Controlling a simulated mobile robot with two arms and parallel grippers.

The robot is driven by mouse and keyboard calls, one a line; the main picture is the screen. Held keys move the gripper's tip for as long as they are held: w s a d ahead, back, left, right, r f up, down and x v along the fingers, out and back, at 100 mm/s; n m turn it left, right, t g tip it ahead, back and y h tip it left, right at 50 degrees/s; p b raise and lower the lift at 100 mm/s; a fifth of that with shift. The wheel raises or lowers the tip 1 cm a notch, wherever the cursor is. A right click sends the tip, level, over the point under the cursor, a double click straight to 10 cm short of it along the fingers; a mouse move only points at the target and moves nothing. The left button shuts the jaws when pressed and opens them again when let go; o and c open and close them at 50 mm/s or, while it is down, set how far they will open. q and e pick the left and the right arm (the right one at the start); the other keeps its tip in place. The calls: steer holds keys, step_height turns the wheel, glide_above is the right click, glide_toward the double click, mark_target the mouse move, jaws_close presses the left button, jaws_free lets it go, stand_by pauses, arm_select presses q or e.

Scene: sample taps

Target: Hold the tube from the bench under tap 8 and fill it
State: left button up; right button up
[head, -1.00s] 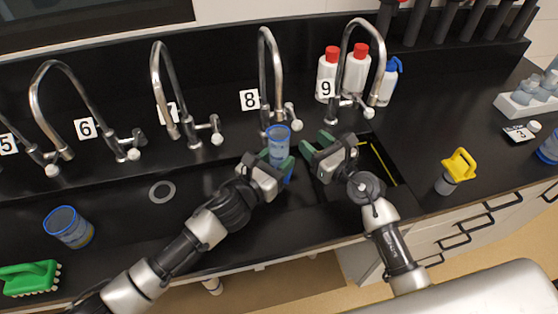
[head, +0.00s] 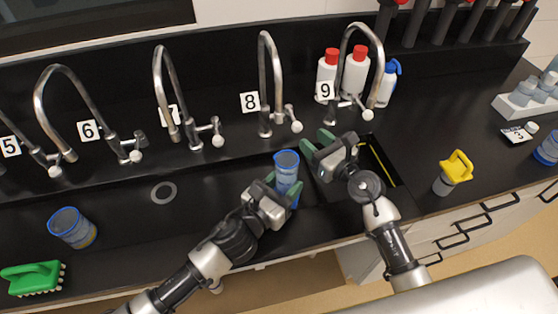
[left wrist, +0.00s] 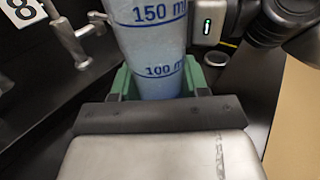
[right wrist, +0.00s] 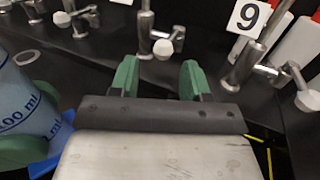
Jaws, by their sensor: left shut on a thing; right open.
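The tube (head: 287,165), clear with a blue rim and blue graduations, is upright or nearly so in my left gripper (head: 283,187), which is shut on it. In the left wrist view the tube (left wrist: 155,50) shows 150 and 100 ml marks; I cannot tell its liquid level. It is over the sink, in front of and below the spout of tap 8 (head: 263,80). My right gripper (head: 316,142) is open and empty, just right of tap 8's white knob (head: 297,127). In the right wrist view that knob (right wrist: 163,48) is ahead of the open fingers. No water stream is visible.
Tap 9 (head: 347,60) stands close on the right, with bottles (head: 355,70) behind it. A blue-rimmed beaker (head: 72,228) and a green brush (head: 32,277) are at the left. A yellow-topped item (head: 455,170) is at the right. The sink left of my left gripper is clear.

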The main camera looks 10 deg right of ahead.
arm_select(q)
steer(key=shift+s+d, duration=0.1)
steer(key=shift+s, duration=2.65)
